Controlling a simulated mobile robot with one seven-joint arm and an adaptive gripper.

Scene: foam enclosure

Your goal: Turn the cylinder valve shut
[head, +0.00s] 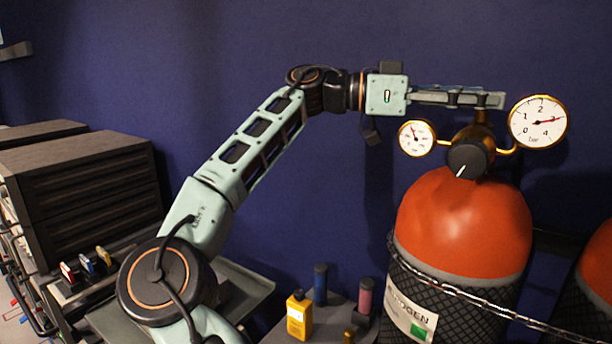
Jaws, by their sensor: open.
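The orange-topped gas cylinder (463,225) stands upright at the right in the head view, with a mesh sleeve and a label on its lower part. On its top is a brass regulator with a black knob (468,160) bearing a white pointer line, a small gauge (417,139) on the left and a larger bar gauge (538,121) on the right, its needle near 3. My gripper (500,100) is open and level, its fingers above the black knob and close to the brass fitting. The valve handle itself is hidden behind or between the fingers; I cannot tell whether they touch it.
A chain (470,297) runs around the cylinder. Part of a second orange cylinder (598,262) shows at the right edge. A yellow bottle (299,316) and blue and pink containers stand on a small shelf below. A dark slatted unit (85,195) stands left. The blue wall is close behind.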

